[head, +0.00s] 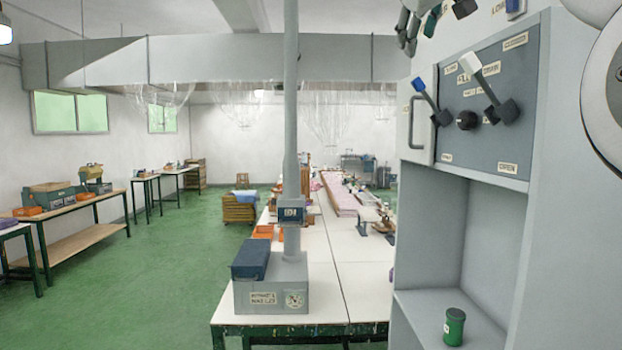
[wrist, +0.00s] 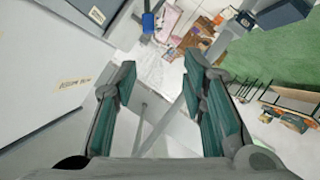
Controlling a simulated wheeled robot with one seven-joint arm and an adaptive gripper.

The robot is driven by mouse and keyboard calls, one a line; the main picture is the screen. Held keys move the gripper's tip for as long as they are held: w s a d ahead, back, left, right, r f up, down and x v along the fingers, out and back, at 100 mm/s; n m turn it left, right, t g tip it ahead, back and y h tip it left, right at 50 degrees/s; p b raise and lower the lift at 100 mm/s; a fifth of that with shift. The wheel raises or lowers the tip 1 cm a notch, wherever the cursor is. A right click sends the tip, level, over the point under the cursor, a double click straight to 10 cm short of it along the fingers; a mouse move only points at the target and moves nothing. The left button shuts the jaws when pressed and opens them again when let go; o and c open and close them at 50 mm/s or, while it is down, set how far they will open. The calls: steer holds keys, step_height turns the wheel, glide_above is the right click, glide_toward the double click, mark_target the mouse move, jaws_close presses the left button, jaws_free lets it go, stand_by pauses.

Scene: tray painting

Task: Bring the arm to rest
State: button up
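My gripper (wrist: 158,75) is open in the wrist view, its two green-padded fingers apart with nothing between them. In the head view part of my gripper (head: 436,22) shows at the top, in front of the upper part of a grey cabinet (head: 544,95), and its fingers are cut by the frame edge. My white arm (head: 605,75) fills the right edge. The cabinet's dark panel (head: 500,150) carries a blue-tipped lever (head: 424,92), a white-tipped lever (head: 482,78) and a round black knob (head: 467,120). I cannot tell how close the gripper is to the cabinet.
A green can (head: 454,326) stands in the cabinet's open niche. A long white table (head: 322,280) bears a grey pillar (head: 291,120) with a labelled base, orange trays and other items. Wooden benches (head: 88,208) line the left wall.

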steer(key=s+f+m+g+y, duration=0.1)
steer(key=s+f+g, duration=0.1)
steer(key=s+f, duration=0.9)
steer(key=s+f+m+g, duration=0.2)
steer(key=s+f, duration=0.9)
steer(key=f, duration=0.9)
steer(key=s+a+f+m+g+y, duration=0.1)
steer(key=s+f+m+g, duration=0.1)
steer(key=s+f, duration=1)
step_height(320, 180, down, 4)
steer(key=shift+r+g+y, duration=0.15)
steer(key=shift+g+y, duration=0.15)
steer(key=shift+g, duration=0.6)
steer(key=shift+s+a, duration=0.1)
